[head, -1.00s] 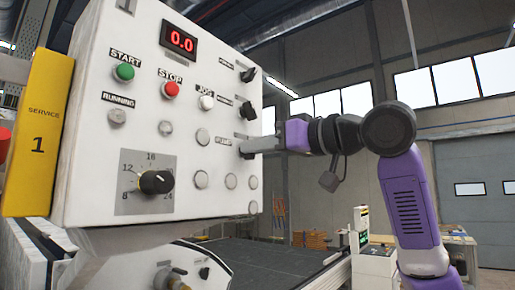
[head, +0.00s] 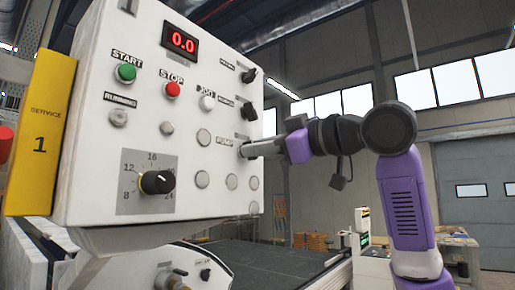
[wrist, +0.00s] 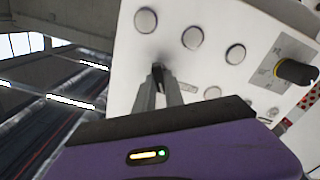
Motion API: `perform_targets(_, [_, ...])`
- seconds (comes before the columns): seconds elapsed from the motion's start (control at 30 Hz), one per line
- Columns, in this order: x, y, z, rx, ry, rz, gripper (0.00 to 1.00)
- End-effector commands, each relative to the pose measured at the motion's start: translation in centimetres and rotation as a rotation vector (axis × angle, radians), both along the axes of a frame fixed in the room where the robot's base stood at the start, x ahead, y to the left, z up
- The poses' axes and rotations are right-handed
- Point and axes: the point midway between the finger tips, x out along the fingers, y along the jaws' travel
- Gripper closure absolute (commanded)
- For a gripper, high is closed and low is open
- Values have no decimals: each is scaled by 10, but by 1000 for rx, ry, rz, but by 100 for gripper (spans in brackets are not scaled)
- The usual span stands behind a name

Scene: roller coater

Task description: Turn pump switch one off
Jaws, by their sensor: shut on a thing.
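My gripper (head: 247,151) reaches in from the right to the right edge of the white control panel (head: 90,205), beside the PUMP label. In the wrist view its fingers (wrist: 159,78) are shut on a small black switch knob (wrist: 158,70). The fingers hide most of this knob in the head view, so I cannot read which way it points. I cannot read the number on its label.
Two other black switches, an upper one (head: 249,75) and a lower one (head: 248,110), sit above my gripper. A black dial (head: 157,182), a green START button (head: 126,73) and a red STOP button (head: 173,90) are further left.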

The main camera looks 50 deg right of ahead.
Motion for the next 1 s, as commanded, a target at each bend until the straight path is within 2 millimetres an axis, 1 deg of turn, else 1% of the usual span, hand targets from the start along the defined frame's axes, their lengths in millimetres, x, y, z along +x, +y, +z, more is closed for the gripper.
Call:
perform_targets(0.3, [0,0,-1,-4,1,0,100])
perform_targets(0.33, [0,0,-1,-4,1,0,84])
perform_targets(0.43, [0,0,-1,-4,1,0,65])
perform_targets(0.77, [-1,0,0,-3,0,0,65])
perform_targets(0.87, [-8,0,-1,-3,-1,0,65])
perform_targets(1.0, [-29,-1,-2,-4,-2,-1,65])
